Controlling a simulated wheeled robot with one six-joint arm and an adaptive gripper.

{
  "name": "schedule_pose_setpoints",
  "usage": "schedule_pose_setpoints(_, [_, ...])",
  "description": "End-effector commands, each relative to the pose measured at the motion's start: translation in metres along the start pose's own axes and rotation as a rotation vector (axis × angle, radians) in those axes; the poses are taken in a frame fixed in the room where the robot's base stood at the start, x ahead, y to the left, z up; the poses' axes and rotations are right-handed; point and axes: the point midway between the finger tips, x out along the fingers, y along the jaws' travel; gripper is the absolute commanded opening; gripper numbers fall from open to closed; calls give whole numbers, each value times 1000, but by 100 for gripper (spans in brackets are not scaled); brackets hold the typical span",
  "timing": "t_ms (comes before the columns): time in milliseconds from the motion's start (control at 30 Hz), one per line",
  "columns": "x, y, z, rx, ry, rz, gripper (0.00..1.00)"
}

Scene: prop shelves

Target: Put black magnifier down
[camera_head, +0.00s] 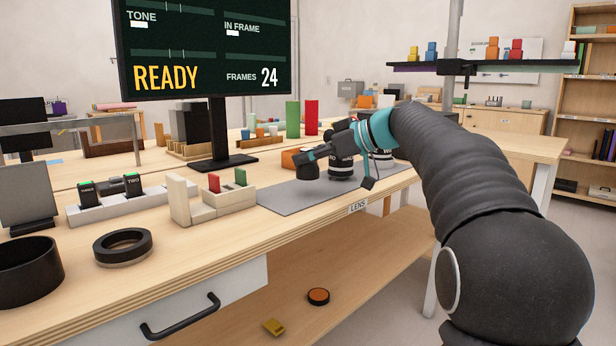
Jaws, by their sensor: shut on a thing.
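My gripper (313,155) reaches in from the right over the grey mat (290,197) on the bench. It is shut on a small dark cylindrical thing, which I take to be the black magnifier (308,172). The magnifier is just below the fingertips, over the mat. I cannot tell whether its underside touches the mat. A black lens with pale markings (341,167) stands on the mat just right of it, and another black lens (382,160) stands further right, partly hidden by my wrist.
A "LENS" label (358,206) is on the bench edge. A wooden holder with red and green pieces (222,200) stands left of the mat. An orange block (293,159) is just behind the gripper. A monitor (207,50) stands behind. The mat's front left is clear.

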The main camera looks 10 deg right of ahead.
Motion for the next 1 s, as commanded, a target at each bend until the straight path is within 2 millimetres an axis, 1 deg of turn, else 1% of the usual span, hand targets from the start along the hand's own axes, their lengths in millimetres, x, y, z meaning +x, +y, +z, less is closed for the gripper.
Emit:
schedule_pose_setpoints(200, [12,-1,27,2,-1,-2,0])
schedule_pose_setpoints(300, [15,-1,35,1,-1,-2,0])
schedule_pose_setpoints(733, [17,-1,39,-1,0,-1,0])
schedule_pose_setpoints(767, [17,-1,39,-1,0,-1,35])
schedule_pose_setpoints(800, [17,-1,38,-1,0,-1,45])
schedule_pose_setpoints(833, [17,-1,38,-1,-1,-1,53])
schedule_pose_setpoints(867, [17,-1,38,-1,-1,-1,58])
schedule_pose_setpoints(1000, [17,-1,38,0,0,-1,58])
